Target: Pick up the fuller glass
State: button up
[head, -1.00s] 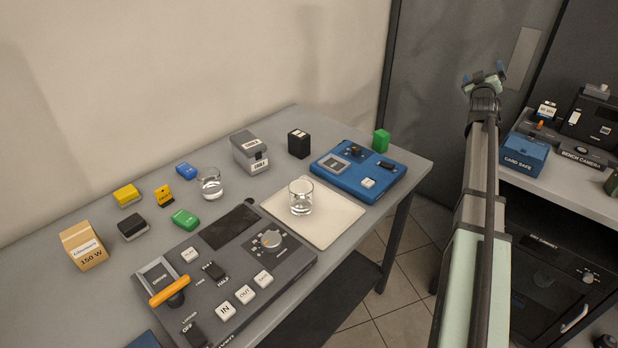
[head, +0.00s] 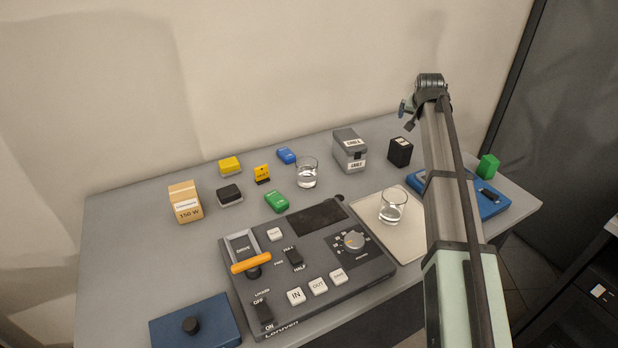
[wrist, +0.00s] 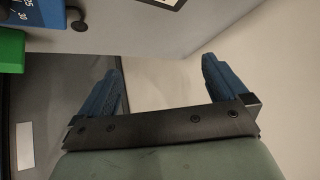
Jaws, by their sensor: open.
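Two clear glasses stand upright on the grey table, each with some clear liquid low inside. One glass (head: 307,172) is at the middle back, left of the grey box. The other glass (head: 392,206) stands on the cream mat (head: 408,240), just left of my arm. At this size I cannot tell surely which holds more. My gripper (head: 408,110) is raised well above the table's back, up and right of both glasses, touching neither. In the wrist view my gripper (wrist: 160,75) is open with nothing between its blue fingers; no glass shows there.
A dark control panel (head: 318,215) with an orange-handled lever fills the front middle. A grey box (head: 349,150) and black box (head: 400,152) stand behind the mat. Several small blocks and a cardboard box (head: 185,202) lie left. My arm partly hides the blue device (head: 490,205).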

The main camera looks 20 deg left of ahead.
aim_at(307, 175)
jog(key=s+a+g, duration=0.1)
jog(key=s+a, duration=0.2)
jog(key=a, duration=0.3)
jog(key=s+a+f+g, duration=0.1)
jog(key=s+a+g, duration=0.1)
jog(key=s+a, duration=0.2)
jog(key=s+a+g, duration=0.1)
jog(key=s+a, duration=0.2)
jog(key=a, duration=0.5)
jog(key=shift+s+a+f+m+y, duration=0.2)
jog(key=shift+f+m+y, duration=0.1)
jog(key=shift+y, duration=0.1)
jog(key=s+a+g+h, duration=0.1)
jog(key=s+a+g, duration=0.3)
jog(key=s+a, duration=0.8)
jog(key=f, duration=0.6)
jog(key=shift+s+d+f, duration=0.2)
jog(key=shift+f, duration=0.05)
jog(key=shift+w+f, duration=0.15)
jog(key=shift+f, duration=1.5)
jog(key=shift+w+f, duration=0.1)
jog(key=shift+f, duration=1.55)
jog(key=c, duration=1.3)
jog(key=shift+c, duration=0.4)
jog(key=shift+r, duration=0.25)
